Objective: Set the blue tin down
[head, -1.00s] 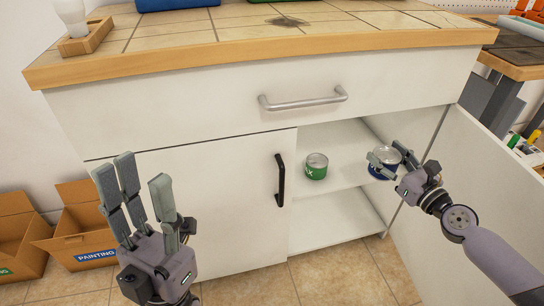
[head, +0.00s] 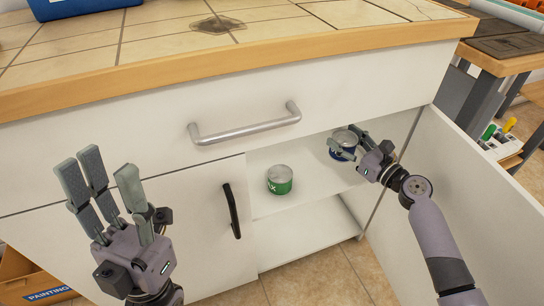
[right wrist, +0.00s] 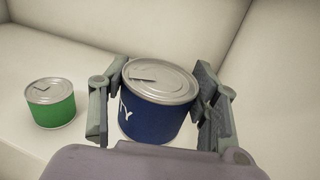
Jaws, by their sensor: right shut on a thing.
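The blue tin (head: 344,144) has a silver lid and is upright inside the open right-hand side of the white cabinet, over the upper shelf (head: 300,192). My right gripper (head: 349,141) is shut on it, with fingers on both sides. The right wrist view shows the tin (right wrist: 152,118) between the fingers (right wrist: 160,98). Its lower edge is partly hidden by the gripper, and I cannot tell whether it touches the shelf. My left gripper (head: 102,172) is open and empty in front of the closed left door.
A green tin (head: 280,180) stands on the shelf left of the blue tin, apart from it. The open cabinet door (head: 470,190) is close to my right arm. A drawer handle (head: 245,125) juts out above. Shelf around the green tin is clear.

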